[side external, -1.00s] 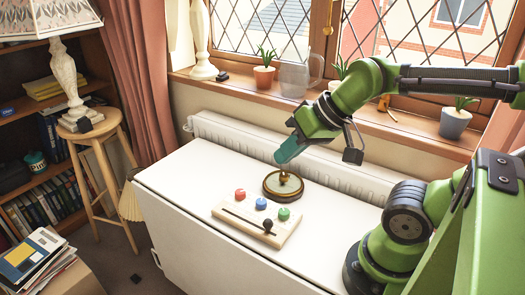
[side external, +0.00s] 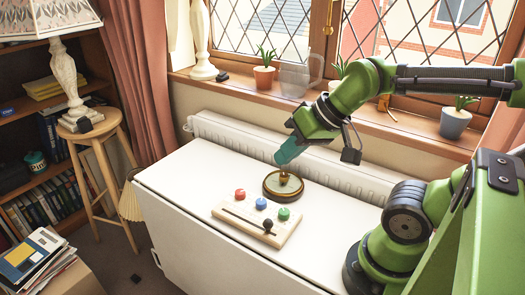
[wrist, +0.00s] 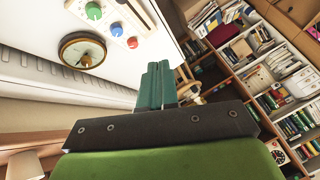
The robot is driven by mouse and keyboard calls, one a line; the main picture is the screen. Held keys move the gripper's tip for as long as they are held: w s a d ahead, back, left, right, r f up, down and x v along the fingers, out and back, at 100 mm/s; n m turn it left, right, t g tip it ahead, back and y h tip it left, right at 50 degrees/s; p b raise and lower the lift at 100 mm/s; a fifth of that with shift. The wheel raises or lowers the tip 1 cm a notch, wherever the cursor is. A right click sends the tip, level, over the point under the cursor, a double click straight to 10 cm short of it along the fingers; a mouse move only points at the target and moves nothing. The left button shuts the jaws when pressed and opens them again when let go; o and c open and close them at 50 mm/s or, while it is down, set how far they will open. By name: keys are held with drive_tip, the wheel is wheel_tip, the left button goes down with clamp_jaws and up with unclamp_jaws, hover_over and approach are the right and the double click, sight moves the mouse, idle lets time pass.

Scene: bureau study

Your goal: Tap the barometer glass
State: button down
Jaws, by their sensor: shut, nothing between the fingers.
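The barometer (side external: 270,193) is a round brown-rimmed disc with a pale face, lying flat on the white table. A small brown knob (side external: 284,177) stands at its middle. In the wrist view the barometer (wrist: 66,43) is at the upper left, dial face visible. My gripper (side external: 279,160) has teal fingers and is shut and empty. In the side view its tips appear just above and slightly left of the knob; the exact gap is hard to tell. In the wrist view the gripper (wrist: 158,66) points to the right of the barometer.
A wooden panel (side external: 238,222) with red, blue and green knobs and a black-knobbed slider lies in front of the barometer. A radiator (side external: 225,135) and a sill with plants stand behind. The table's left part (side external: 180,175) is bare.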

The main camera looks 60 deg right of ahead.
drive_tip(key=w+d+f+g+h, duration=0.1)
drive_tip(key=w+d+f+g, duration=0.25)
drive_tip(key=w+d, duration=0.25)
drive_tip(key=n+g, duration=0.4)
hover_over(277, 188)
wheel_tip(277, 188, down, 3)
drive_tip(key=shift+t+h, duration=0.25)
drive_tip(key=shift+h, duration=0.15)
wheel_tip(277, 188, down, 14)
